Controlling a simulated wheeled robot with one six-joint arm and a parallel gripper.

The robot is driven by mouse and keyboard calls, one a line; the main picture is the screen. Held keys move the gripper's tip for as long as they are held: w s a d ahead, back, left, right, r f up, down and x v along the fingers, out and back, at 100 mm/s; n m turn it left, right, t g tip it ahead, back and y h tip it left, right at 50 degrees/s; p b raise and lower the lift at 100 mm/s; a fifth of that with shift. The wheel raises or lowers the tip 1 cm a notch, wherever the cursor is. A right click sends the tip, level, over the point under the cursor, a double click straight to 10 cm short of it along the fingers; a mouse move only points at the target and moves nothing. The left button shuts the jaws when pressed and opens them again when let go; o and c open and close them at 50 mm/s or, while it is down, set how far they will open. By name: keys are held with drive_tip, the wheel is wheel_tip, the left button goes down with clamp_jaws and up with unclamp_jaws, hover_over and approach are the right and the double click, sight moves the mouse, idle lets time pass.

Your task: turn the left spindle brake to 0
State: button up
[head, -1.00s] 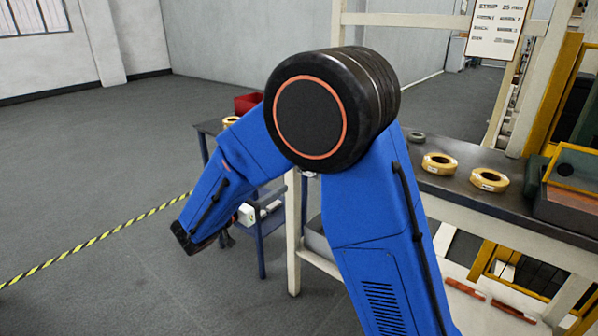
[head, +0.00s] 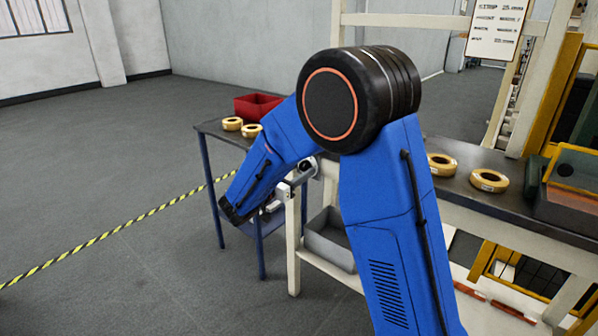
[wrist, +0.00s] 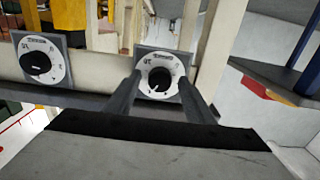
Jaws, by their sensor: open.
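In the wrist view my gripper (wrist: 160,84) is open, with one finger on each side of a black knob (wrist: 160,79) on a round white dial with a grey plate. The knob's white mark points down and slightly left; I cannot tell whether the fingers touch it. A second, similar dial (wrist: 41,63) is farther left, clear of the fingers. The dial between my fingers is on the side nearer the blue-legged table, which is at the left in the head view.
The blue-legged side table (head: 211,128) holds a red bin (head: 257,105) and tan rings (head: 232,124). More rings (head: 488,180) lie on the dark bench at right. A grey bin (head: 330,240) sits low under the bench. Floor at left is open beyond striped tape (head: 120,228).

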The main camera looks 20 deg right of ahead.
drive_tip(key=c, duration=1.1)
drive_tip(key=shift+o, duration=0.2)
